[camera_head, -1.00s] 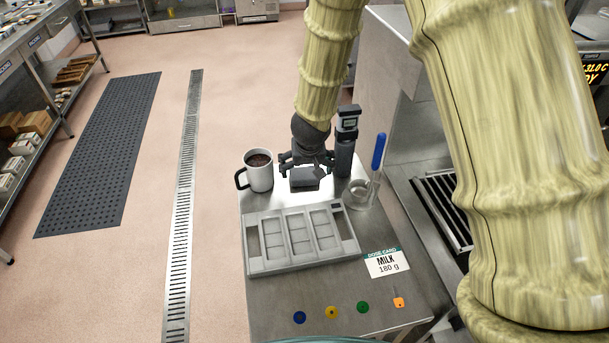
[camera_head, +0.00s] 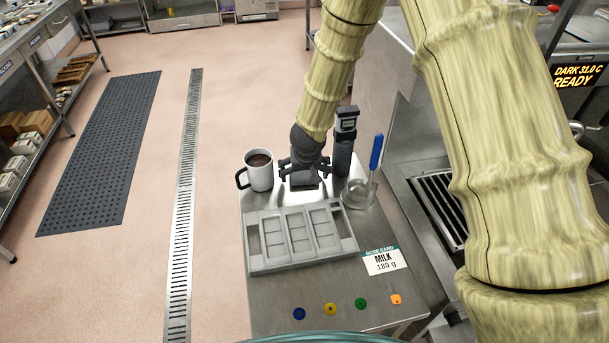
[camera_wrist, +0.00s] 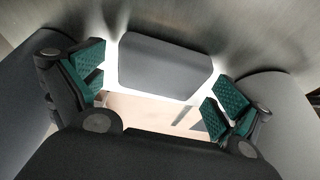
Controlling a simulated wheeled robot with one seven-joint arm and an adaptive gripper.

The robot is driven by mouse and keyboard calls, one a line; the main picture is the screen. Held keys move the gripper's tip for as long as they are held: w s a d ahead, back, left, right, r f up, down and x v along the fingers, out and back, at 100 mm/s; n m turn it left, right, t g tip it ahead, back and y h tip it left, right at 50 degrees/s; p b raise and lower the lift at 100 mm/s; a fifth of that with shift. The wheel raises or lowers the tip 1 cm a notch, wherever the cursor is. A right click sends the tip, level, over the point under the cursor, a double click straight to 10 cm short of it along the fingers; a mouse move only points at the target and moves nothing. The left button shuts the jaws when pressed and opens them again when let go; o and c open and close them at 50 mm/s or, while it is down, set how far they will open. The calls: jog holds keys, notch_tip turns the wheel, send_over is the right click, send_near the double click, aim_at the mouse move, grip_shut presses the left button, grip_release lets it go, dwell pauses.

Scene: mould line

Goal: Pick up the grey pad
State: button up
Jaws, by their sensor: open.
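The grey pad (camera_head: 303,180) lies on the steel table top, behind the mould tray. It also shows in the wrist view (camera_wrist: 165,68) as a dark grey rounded block. My gripper (camera_head: 304,172) is open right at the pad from above. In the wrist view my gripper (camera_wrist: 160,95) has its green-faced fingers apart, one on each side of the pad, with a gap visible at both sides. I cannot tell whether the fingertips reach down to the table.
A white mug (camera_head: 258,171) with dark contents stands close on the left. A dark upright device (camera_head: 344,140) and a glass jug with a blue-handled tool (camera_head: 361,188) stand close on the right.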

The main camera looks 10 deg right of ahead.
aim_at(304, 173)
jog(key=c, duration=0.8)
jog(key=shift+r, duration=0.1)
jog(key=shift+r+b, duration=0.4)
jog(key=shift+r, duration=1.35)
jog(key=s+a+b, duration=0.1)
jog(key=s, duration=0.4)
jog(key=s+a+r+b, duration=0.1)
jog(key=s+a+b, duration=0.1)
jog(key=s, duration=0.3)
jog(key=s+a+b, duration=0.1)
jog(key=s+b, duration=0.1)
jog(key=s, duration=0.3)
jog(key=shift+s+a+r, duration=0.15)
jog(key=shift+s+r, duration=0.05)
jog(key=shift+o, duration=1.3)
jog(key=c, duration=0.3)
jog(key=shift+c, duration=0.2)
